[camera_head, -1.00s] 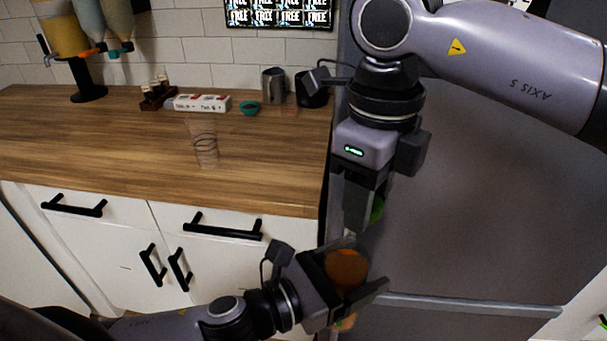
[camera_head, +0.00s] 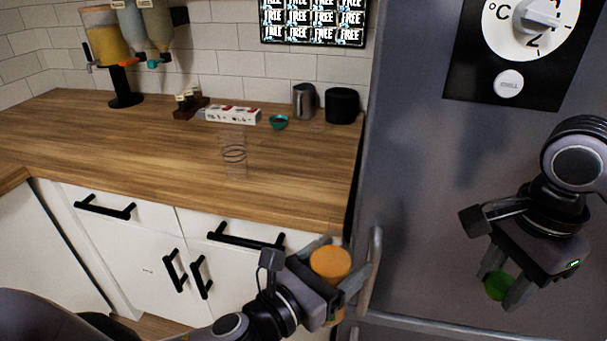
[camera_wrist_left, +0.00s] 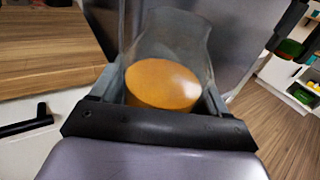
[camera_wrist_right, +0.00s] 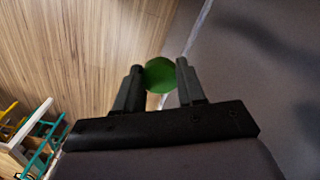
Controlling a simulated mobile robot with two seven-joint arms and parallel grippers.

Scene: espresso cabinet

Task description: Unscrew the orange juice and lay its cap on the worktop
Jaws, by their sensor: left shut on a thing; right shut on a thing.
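The orange juice bottle (camera_head: 330,264) is held upright by my left gripper (camera_head: 338,275), in front of the cabinet and fridge. In the left wrist view its orange juice (camera_wrist_left: 162,84) shows inside clear walls, between the fingers; no cap shows on it. My right gripper (camera_head: 507,290) is shut on the green cap (camera_head: 498,286), well to the right of the bottle. The green cap also sits between the fingertips in the right wrist view (camera_wrist_right: 160,75). The wooden worktop (camera_head: 130,165) lies to the left, behind and above the bottle.
A clear glass (camera_head: 233,155) stands near the worktop's front. Behind it are a white box (camera_head: 232,115), a teal bowl (camera_head: 278,122), a metal pitcher (camera_head: 304,101) and a black container (camera_head: 342,106). The left front of the worktop is clear. The grey fridge (camera_head: 430,180) borders its right end.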

